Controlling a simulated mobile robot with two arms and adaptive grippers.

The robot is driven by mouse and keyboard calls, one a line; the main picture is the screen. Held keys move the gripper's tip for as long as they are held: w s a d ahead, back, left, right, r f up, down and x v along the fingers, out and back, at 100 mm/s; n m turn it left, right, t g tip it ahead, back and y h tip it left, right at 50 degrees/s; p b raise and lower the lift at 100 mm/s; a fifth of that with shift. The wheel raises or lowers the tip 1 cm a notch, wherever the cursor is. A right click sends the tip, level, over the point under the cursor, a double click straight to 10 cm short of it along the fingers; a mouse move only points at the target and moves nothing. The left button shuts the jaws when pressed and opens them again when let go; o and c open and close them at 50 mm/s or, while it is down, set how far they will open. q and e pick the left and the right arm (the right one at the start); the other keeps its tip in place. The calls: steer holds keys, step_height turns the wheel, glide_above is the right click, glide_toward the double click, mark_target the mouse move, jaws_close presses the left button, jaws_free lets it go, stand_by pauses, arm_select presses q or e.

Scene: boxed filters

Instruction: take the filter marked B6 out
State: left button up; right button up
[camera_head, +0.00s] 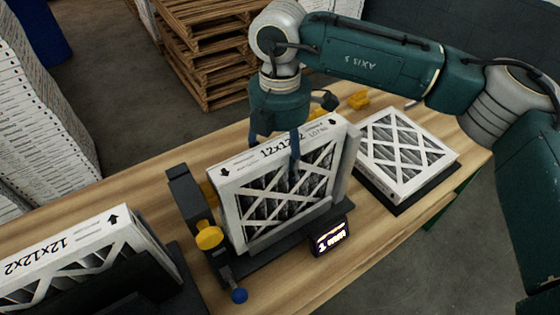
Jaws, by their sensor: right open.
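A white-framed filter (285,195) with a pleated dark core and a white lattice stands upright in a dark fixture (285,232) in the middle of the table. Its top edge reads 12x12x2; I cannot read a B6 mark on it. My right gripper (290,128) is open at the filter's top edge, with one finger hanging in front of its lattice face. Whether the fingers touch the filter I cannot tell. Another filter (405,152) lies flat on a dark mat at the right. A third filter (80,255) stands in a dark holder at the lower left. My left gripper is not in view.
The fixture has a yellow knob (209,236), a blue ball-ended lever (239,295) and a small lit display (331,239). A yellow piece (358,100) lies near the table's back edge. Wooden pallets (208,50) stand behind. Bare table (130,200) lies left of the fixture.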

mark_target(280, 142)
steer(key=shift+r+p, duration=0.7)
steer(key=shift+r, duration=1.7)
steer(key=o, duration=0.6)
steer(key=shift+c, duration=0.2)
